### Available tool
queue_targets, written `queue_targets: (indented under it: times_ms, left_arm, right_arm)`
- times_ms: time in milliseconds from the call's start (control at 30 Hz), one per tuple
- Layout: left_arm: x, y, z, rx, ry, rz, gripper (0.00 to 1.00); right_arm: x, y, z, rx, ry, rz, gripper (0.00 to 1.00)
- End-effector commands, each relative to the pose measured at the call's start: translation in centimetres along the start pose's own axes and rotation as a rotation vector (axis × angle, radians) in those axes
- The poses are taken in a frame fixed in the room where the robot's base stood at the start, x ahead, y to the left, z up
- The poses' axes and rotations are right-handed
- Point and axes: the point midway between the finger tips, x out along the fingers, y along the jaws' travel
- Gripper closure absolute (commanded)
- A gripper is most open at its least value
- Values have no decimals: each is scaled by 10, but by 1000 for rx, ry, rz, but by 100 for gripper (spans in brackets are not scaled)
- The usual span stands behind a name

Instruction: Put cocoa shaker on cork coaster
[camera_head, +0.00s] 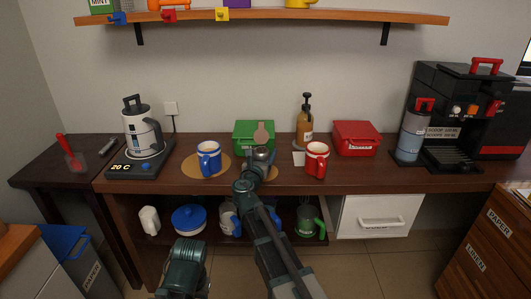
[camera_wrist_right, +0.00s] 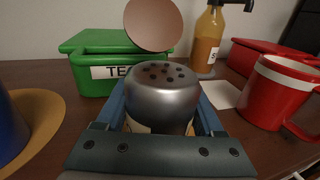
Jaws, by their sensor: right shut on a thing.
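The cocoa shaker (camera_wrist_right: 162,95), with a grey metal dome top full of holes, is upright between the blue fingers of my right gripper (camera_wrist_right: 163,110), which is shut on it. In the head view the right gripper (camera_head: 260,155) is over the table in front of the green tin, and the shaker is mostly hidden by it. A tan edge of what looks like the cork coaster (camera_head: 273,173) shows just right of the gripper. I cannot tell whether the shaker touches it. My left gripper's fingers are not seen.
A blue mug (camera_head: 209,158) stands on a round tan mat (camera_head: 187,166) to the left. A red mug (camera_head: 316,160) is close on the right. Behind are the green tin (camera_head: 243,132), a brown disc (camera_wrist_right: 153,22), a syrup bottle (camera_head: 305,125) and a red tin (camera_head: 357,138).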

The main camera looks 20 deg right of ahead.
Motion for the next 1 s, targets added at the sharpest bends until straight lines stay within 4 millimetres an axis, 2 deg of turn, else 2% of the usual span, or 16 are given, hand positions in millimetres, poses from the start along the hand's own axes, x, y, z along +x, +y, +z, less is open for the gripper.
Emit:
queue_targets:
  times_ms: [33, 100, 167, 533, 567, 600, 700, 733, 1000]
  left_arm:
    - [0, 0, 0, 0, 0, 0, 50]
    - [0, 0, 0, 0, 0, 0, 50]
    - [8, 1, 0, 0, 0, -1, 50]
    - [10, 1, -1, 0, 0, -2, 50]
    - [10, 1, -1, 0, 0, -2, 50]
    - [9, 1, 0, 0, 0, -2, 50]
    - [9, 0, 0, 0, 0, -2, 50]
    - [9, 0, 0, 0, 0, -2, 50]
    - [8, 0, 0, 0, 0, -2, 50]
  right_arm:
    - [13, 1, 0, 0, 0, -2, 100]
    - [23, 2, 0, 0, 0, -1, 100]
    - [19, 0, -8, 0, 0, 1, 100]
    - [18, 0, -10, 0, 0, 0, 100]
    - [18, 0, -10, 0, 0, 0, 29]
    - [18, 0, -9, 0, 0, 0, 21]
    - [18, 0, -9, 0, 0, 0, 3]
    - [18, 0, -9, 0, 0, 0, 0]
    - [18, 0, -8, 0, 0, 0, 0]
